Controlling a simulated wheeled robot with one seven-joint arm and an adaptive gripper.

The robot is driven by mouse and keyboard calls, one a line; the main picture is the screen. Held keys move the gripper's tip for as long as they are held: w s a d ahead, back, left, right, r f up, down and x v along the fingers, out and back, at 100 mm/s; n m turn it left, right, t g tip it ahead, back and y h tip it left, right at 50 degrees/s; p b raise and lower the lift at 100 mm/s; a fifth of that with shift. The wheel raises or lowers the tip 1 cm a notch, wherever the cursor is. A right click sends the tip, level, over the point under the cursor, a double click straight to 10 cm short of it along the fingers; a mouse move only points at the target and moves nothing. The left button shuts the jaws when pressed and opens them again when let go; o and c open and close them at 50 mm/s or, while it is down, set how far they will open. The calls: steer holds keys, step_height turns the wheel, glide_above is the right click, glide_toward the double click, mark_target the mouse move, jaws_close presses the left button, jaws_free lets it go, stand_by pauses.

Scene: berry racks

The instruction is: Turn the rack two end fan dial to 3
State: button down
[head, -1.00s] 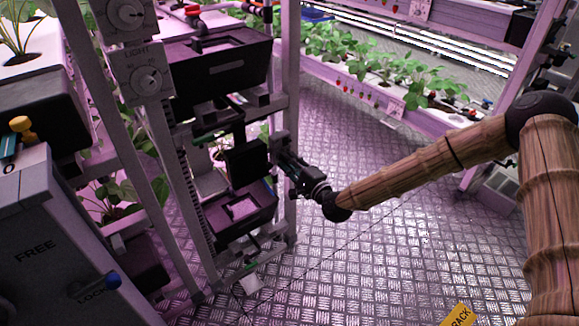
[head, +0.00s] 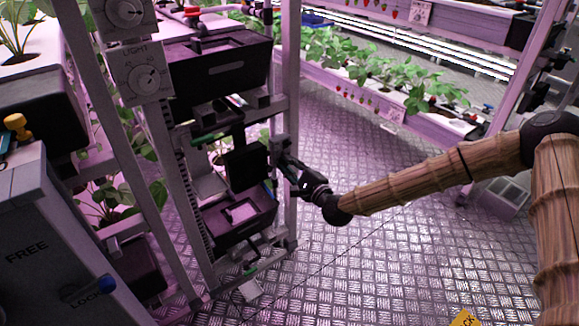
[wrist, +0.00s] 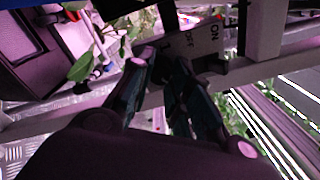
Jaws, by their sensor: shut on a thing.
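Two round dials on pale plates show at the upper left in the head view: an upper dial (head: 124,12), cut by the top edge, and the LIGHT dial (head: 147,78) below it. No fan label is readable. My gripper (head: 284,168) is well below and right of both dials, at the rack's end post. In the wrist view my gripper (wrist: 163,75) has its dark fingers close together at a pale ON/OFF plate (wrist: 200,40). It is shut on a small dark part there, mostly hidden by the fingers.
The rack post (head: 290,75) stands beside my gripper, with dark bins (head: 222,75) behind it. A grey box marked FREE and LOCK (head: 45,240) is at the lower left. The metal floor (head: 370,260) is open in front; a planted rack (head: 350,90) stands beyond.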

steer(key=c, duration=1.3)
jaws_free()
steer(key=shift+d, duration=0.1)
steer(key=v, duration=1.2)
